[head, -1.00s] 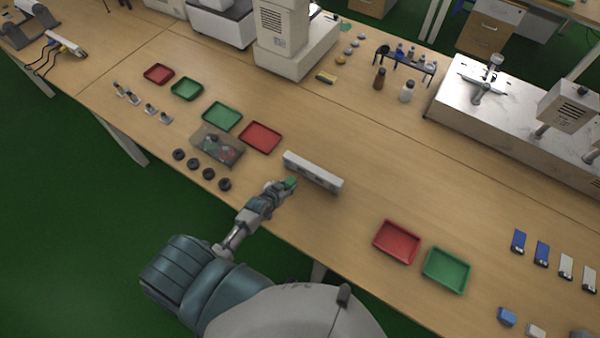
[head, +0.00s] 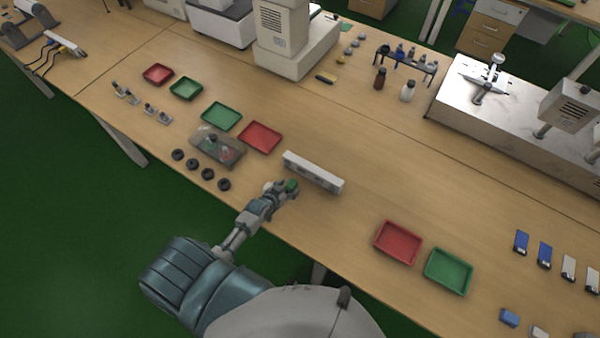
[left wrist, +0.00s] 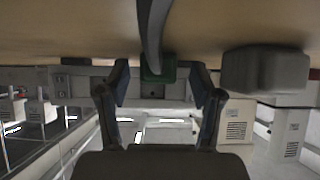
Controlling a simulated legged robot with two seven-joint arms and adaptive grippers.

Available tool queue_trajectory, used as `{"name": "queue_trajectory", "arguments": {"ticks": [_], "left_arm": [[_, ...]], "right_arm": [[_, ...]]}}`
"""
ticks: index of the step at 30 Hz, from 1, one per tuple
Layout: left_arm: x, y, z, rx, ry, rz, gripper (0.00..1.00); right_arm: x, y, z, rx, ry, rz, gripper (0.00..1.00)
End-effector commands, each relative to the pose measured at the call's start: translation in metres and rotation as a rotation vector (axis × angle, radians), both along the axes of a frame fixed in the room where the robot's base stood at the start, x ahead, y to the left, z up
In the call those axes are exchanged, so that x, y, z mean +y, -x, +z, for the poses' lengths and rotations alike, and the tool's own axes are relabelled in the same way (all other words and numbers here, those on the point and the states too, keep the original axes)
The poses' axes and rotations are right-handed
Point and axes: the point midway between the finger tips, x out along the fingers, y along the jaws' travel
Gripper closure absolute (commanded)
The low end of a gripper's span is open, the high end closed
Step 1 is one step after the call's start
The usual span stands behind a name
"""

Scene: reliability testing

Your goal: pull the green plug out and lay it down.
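The green plug (head: 291,186) is at the near side of the light grey power strip (head: 313,172) in the head view. My left gripper (head: 284,188) is right at the plug. In the left wrist view the green plug (left wrist: 158,70) shows between the two fingertips of my left gripper (left wrist: 160,78), with a gap on each side, so the gripper is open around it. The strip (left wrist: 176,90) lies behind the plug. A grey curved piece (left wrist: 152,35) runs from the plug to the picture's top edge. I cannot tell how deep the plug sits. My right gripper is not in view.
A clear box (head: 218,146), black round pieces (head: 208,174) and a red tray (head: 260,137) are left of the strip. A red tray (head: 398,242) and green tray (head: 447,271) are to the right. Bare table lies between the strip and these right trays.

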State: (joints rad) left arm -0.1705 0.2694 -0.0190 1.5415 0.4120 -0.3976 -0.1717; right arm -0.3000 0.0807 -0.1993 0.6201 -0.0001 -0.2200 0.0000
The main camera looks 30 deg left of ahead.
Motion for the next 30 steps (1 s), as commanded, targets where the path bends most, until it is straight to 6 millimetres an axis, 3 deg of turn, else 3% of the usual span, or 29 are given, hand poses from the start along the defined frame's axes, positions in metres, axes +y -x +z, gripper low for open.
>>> {"name": "queue_trajectory", "arguments": {"ticks": [8, 21, 30], "left_arm": [[0.001, 0.013, 0.007, 0.002, 0.000, 0.000, 0.34], [0.007, 0.086, 0.057, 0.002, 0.000, 0.000, 0.34], [0.009, 0.099, 0.066, 0.002, 0.000, 0.000, 0.34]], "right_arm": [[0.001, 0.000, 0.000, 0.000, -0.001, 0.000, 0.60], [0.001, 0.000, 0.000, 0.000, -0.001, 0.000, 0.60], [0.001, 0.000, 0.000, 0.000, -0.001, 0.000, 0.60]]}}
